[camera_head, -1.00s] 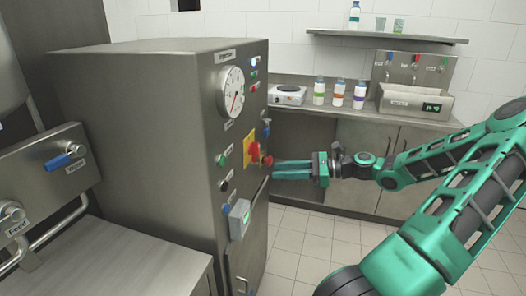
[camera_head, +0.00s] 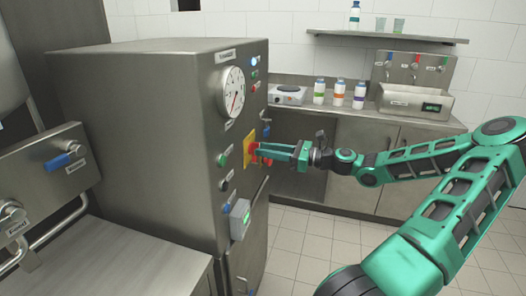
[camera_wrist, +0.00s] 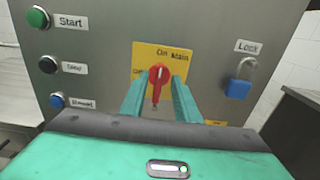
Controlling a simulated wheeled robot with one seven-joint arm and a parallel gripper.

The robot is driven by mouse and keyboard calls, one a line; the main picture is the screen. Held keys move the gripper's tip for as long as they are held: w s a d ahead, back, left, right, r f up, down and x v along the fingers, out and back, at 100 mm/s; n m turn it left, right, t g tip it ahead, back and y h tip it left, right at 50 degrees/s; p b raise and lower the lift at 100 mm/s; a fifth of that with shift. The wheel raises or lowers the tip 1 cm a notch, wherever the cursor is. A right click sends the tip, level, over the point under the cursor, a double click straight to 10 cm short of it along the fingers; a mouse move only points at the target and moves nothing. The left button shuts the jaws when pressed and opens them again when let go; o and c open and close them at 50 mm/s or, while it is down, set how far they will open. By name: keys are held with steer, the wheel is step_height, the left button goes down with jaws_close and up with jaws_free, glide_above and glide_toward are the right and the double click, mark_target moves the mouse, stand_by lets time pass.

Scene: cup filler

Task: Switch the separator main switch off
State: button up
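The separator (camera_head: 150,140) is a large steel cabinet with its control panel facing right in the head view. The main switch is a red rotary knob on a yellow plate (camera_wrist: 145,58) marked "On Main". The red knob (camera_wrist: 157,76) points roughly upright in the wrist view. My gripper (camera_wrist: 158,92) is open, with one green finger on each side of the knob's lower part. Whether the fingers touch the knob cannot be told. In the head view my gripper (camera_head: 262,150) reaches the yellow plate from the right and partly hides the knob.
Left of the switch are a green Start button (camera_wrist: 38,17), a black button (camera_wrist: 48,64) and a blue button (camera_wrist: 57,100). A blue padlock (camera_wrist: 238,86) labelled Lock is on the right. A counter with bottles (camera_head: 338,93) stands behind my arm.

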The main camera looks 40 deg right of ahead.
steer(key=shift+w+a, duration=0.3)
steer(key=shift+w, duration=0.1)
jaws_close()
steer(key=shift+d, duration=0.1)
steer(key=shift+n, duration=0.3)
steer(key=shift+s+a+f+n, duration=0.1)
steer(key=shift+f+n, duration=0.05)
steer(key=shift+n, duration=4.15)
steer(key=shift+s+a+f+n, duration=0.1)
steer(key=shift+n, duration=4.2)
